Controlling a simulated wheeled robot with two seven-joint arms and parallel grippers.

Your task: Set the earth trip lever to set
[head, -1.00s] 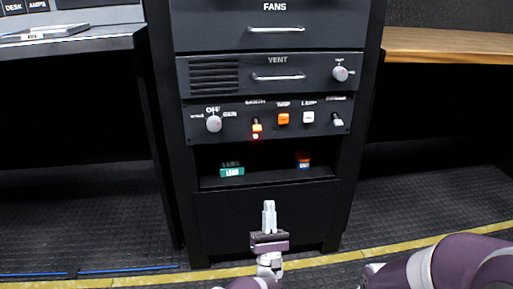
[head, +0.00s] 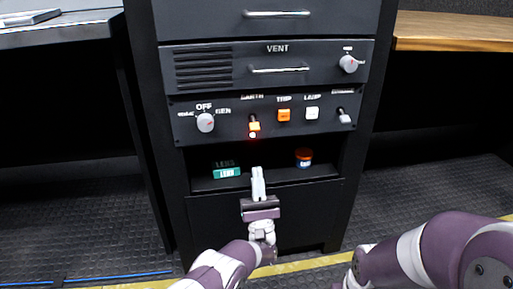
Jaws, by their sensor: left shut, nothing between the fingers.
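The earth trip lever (head: 254,126) has an orange handle and sits under the EARTH label on the black control panel (head: 230,127). A small red-orange light glows just below it. My left gripper (head: 258,172) is shut and empty. In the picture it is below the lever, in front of the open shelf, with its fingers pointing up toward the panel and apart from the lever. My right arm (head: 430,260) shows at the lower right; its gripper is out of view.
The panel also has an OFF/GEN knob (head: 205,122), an orange TRIP button (head: 284,115), a white LAMP button (head: 312,113) and a toggle (head: 344,115). A green box (head: 227,172) and a small orange-and-blue container (head: 304,157) stand on the shelf. A vent drawer (head: 270,70) is above.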

